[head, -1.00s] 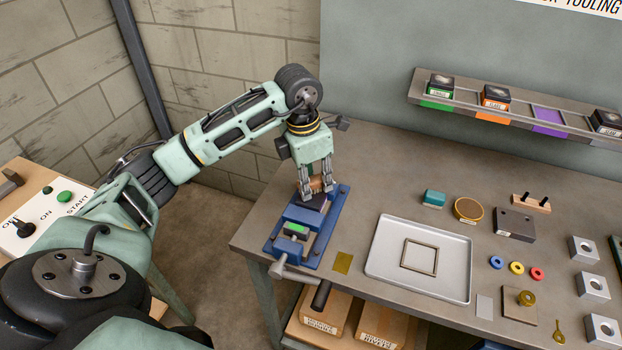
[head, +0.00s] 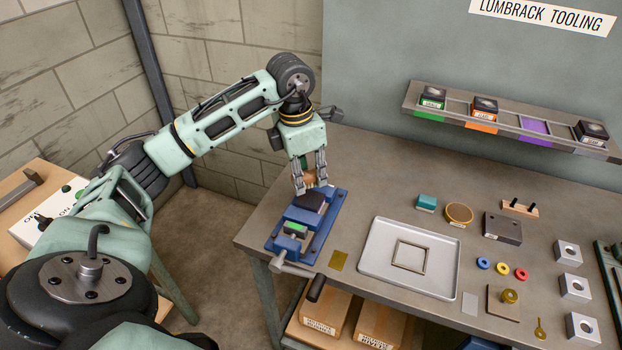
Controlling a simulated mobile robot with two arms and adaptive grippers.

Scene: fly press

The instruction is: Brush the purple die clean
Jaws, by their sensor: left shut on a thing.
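A blue vise (head: 284,243) stands on the left end of the bench. A dark block with a faint purple tint, which looks like the purple die (head: 308,201), sits at the far end of the vise. My left gripper (head: 311,188) is shut on a tan, wooden-looking thing, probably the brush (head: 311,179). It is just above and behind the die. The fingers hide most of the brush, and I cannot tell whether it touches the die. My right gripper is not in view.
A grey tray (head: 378,274) with a square frame lies right of the vise. The wall rack (head: 460,121) holds several dies, and its purple slot (head: 535,126) is empty. A teal block (head: 427,201), a round tan-topped tin (head: 459,213) and coloured rings lie further right.

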